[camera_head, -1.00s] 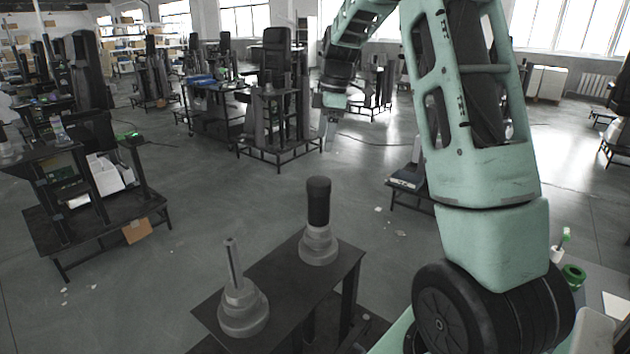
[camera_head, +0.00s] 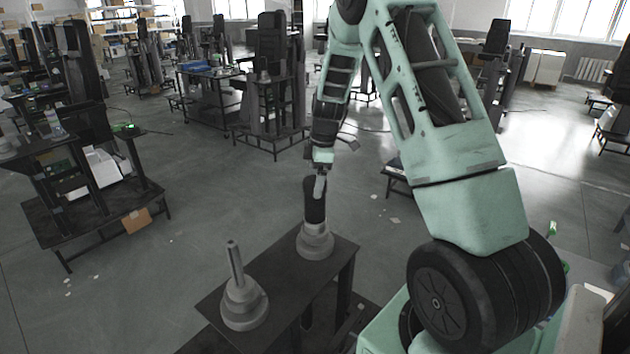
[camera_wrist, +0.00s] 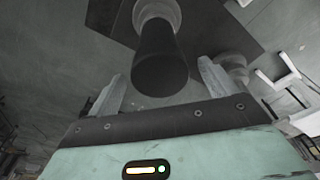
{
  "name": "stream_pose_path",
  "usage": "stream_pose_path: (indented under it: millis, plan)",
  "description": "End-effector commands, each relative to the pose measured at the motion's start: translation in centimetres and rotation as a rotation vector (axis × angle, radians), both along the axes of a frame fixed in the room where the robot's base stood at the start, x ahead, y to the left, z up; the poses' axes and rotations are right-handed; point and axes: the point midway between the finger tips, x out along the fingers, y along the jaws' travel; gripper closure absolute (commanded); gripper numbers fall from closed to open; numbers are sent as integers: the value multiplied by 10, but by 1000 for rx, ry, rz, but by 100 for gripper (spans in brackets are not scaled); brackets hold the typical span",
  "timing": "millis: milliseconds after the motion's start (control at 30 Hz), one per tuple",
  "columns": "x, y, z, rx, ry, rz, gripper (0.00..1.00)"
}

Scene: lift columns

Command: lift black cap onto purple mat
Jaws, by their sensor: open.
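The black cap (camera_head: 315,210) is a dark upright cylinder on a grey stepped round base (camera_head: 315,242) at the far end of the dark table. My gripper (camera_head: 319,186) is at the cap's upper part in the head view and hides some of it. In the wrist view my gripper (camera_wrist: 160,84) is open, with one finger on each side of the cap (camera_wrist: 160,65). A gap shows between the cap and each finger. I see no purple mat in either view.
A second grey base with a thin bare post (camera_head: 236,268) stands at the near end of the dark table (camera_head: 283,278). Another workbench (camera_head: 95,205) with boxes is at left. Open floor lies between them.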

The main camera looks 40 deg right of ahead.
Motion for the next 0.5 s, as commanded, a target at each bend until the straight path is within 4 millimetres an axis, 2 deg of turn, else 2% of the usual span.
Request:
stream_pose_path:
  millis: [167, 200, 367, 400, 500]
  plan:
    - [0, 0, -1, -1, -1, 0, 15]
    - [0, 0, -1, -1, -1, 0, 20]
    - [0, 0, 0, -1, -1, 0, 65]
    - [0, 0, 0, -1, -1, 0, 68]
    - [0, 0, 0, -1, -1, 0, 68]
